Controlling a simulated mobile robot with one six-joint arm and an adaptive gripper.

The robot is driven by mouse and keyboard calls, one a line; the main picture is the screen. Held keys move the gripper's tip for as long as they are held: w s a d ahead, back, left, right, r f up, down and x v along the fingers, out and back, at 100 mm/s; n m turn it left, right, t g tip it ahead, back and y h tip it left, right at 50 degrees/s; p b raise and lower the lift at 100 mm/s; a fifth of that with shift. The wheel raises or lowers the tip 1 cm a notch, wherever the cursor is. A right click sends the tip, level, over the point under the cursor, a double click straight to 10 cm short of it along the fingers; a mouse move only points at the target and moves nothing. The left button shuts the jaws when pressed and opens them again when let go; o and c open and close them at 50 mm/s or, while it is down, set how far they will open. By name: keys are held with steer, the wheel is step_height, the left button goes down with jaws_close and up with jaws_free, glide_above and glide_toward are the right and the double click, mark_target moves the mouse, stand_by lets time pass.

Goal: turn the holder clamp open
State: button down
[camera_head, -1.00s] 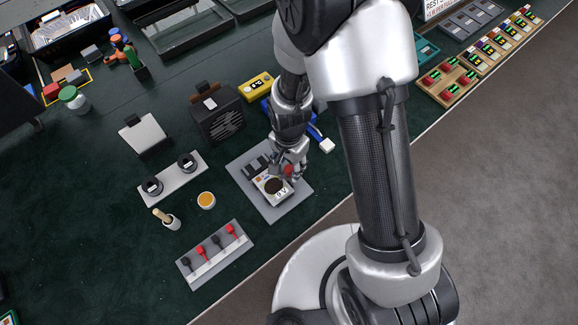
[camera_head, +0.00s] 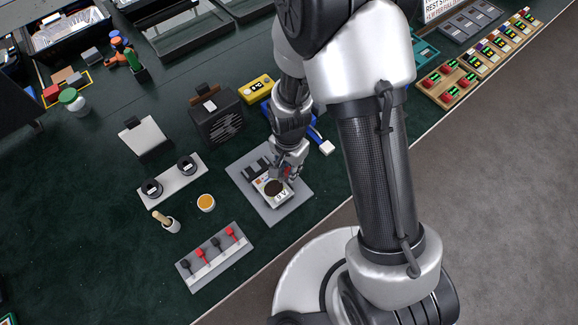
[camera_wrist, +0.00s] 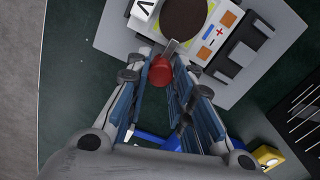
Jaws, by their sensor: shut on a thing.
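The holder (camera_head: 275,188) is a small white block with a dark brown round disc, on a grey plate (camera_head: 283,211). It also shows at the top of the wrist view (camera_wrist: 226,20), with orange and blue marks and a plus sign. The clamp is a metal lever with a red knob (camera_wrist: 160,71) beside the disc. My gripper (camera_wrist: 161,66) is shut on the red knob, with a fingertip on either side of it. In the head view my gripper (camera_head: 286,171) hides most of the clamp.
Dark grey blocks (camera_wrist: 246,50) stand on the plate beside the holder. A rack with red and black tools (camera_head: 214,252), an orange-topped cup (camera_head: 206,202) and a black speaker-like box (camera_head: 217,118) stand nearby. A blue item with a white end (camera_head: 326,147) lies close behind my gripper.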

steer(key=shift+n, duration=0.5)
steer(key=n, duration=0.3)
steer(key=shift+n, duration=0.4)
steer(key=n, duration=0.4)
steer(key=shift+n+p, duration=0.3)
steer(key=shift+p, duration=0.05)
steer(key=n, duration=0.4)
steer(key=shift+n, duration=2.2)
steer(key=c, duration=1.4)
jaws_free()
